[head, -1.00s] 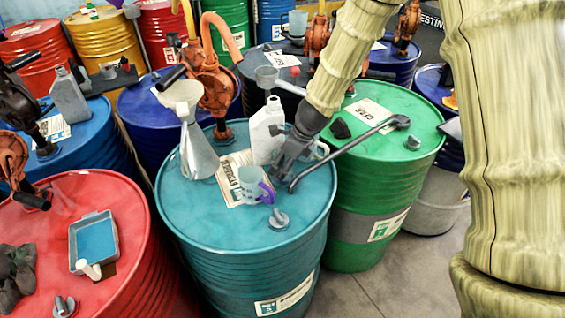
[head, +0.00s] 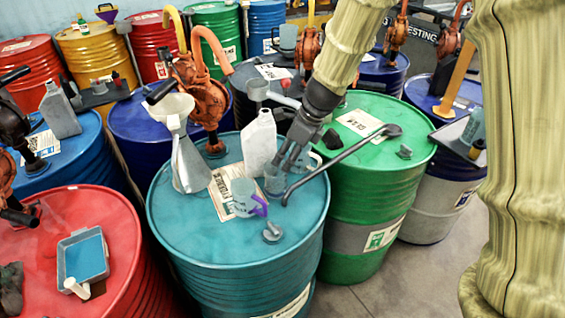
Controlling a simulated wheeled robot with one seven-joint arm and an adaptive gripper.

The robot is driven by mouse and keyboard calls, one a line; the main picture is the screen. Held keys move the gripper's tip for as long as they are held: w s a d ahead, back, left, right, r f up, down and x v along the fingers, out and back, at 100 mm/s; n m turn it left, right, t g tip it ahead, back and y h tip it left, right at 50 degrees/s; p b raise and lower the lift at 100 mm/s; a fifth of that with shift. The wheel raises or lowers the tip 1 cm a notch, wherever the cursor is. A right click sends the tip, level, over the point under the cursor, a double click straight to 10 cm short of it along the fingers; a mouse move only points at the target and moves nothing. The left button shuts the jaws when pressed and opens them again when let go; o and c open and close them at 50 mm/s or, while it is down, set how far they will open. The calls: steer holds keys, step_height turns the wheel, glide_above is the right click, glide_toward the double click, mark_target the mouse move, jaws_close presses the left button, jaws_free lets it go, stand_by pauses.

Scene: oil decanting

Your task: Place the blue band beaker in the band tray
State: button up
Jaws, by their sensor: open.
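My gripper (head: 288,162) is open, pointing down over the teal drum. Its fingertips are just above and beside a small grey-blue clear beaker (head: 274,182); I cannot tell whether they touch it. Its band cannot be made out. A larger clear jug with a purple handle (head: 243,197) stands to the left of it. A grey tray with a blue floor (head: 104,270) lies on the red drum at the left. I cannot tell which is the band tray.
The teal drum's top (head: 173,215) also bears a funnel (head: 190,165), a white bottle (head: 259,142) and a metal bung (head: 271,232). A long dark wrench (head: 340,160) lies across to the green drum (head: 385,110). The teal drum's front left is clear.

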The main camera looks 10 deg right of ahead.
steer(key=shift+s+d+r, duration=0.15)
steer(key=shift+d+r, duration=0.05)
steer(key=shift+r, duration=0.5)
steer(key=o, duration=0.4)
steer(key=shift+s+r, duration=0.15)
steer(key=shift+s, duration=0.05)
steer(key=n+t+h+b, duration=0.2)
steer(key=n+h, duration=0.2)
steer(key=n, duration=2)
glide_toward(275, 173)
steer(key=shift+s+p+x, duration=0.2)
steer(key=shift+p+x, duration=0.6)
steer(key=shift+x, duration=0.55)
steer(key=shift+s+p+x, duration=0.2)
steer(key=shift+p+x, duration=0.6)
steer(key=shift+x, duration=0.5)
steer(key=shift+p+x, duration=0.4)
steer(key=shift+x, duration=1)
